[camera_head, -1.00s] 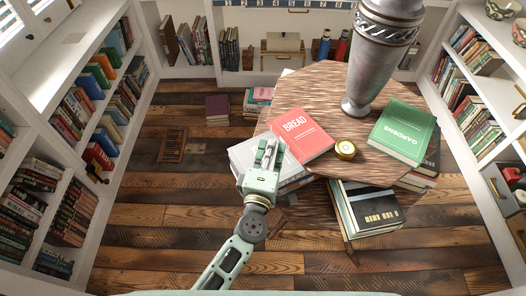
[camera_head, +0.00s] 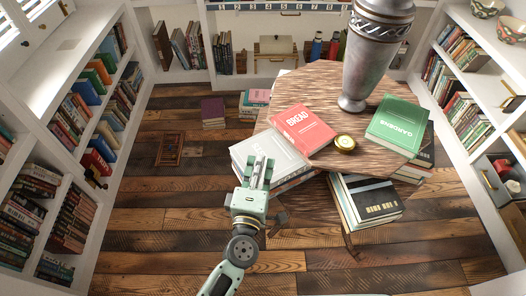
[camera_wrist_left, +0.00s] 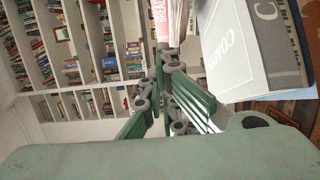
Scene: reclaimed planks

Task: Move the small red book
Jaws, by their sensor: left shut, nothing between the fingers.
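The red book (camera_head: 303,128) titled BREAD lies flat on the left part of the round wooden table top (camera_head: 330,84). Its edge also shows at the top of the left wrist view (camera_wrist_left: 160,22). My left gripper (camera_head: 262,162) is shut and empty, in front of the red book and apart from it in the head view. Its fingers cover part of a light grey book (camera_head: 262,147) below and left of the red one. In the left wrist view the grey book (camera_wrist_left: 232,55) stands large at the right of the shut fingers (camera_wrist_left: 163,65). My right gripper is not in view.
A gold round tin (camera_head: 345,143), a green book (camera_head: 398,123) titled GARDENS and a tall metal vase (camera_head: 372,55) stand on the table. Books (camera_head: 365,203) are stacked below its edge. Bookshelves line both sides. The plank floor (camera_head: 150,225) at left is mostly clear.

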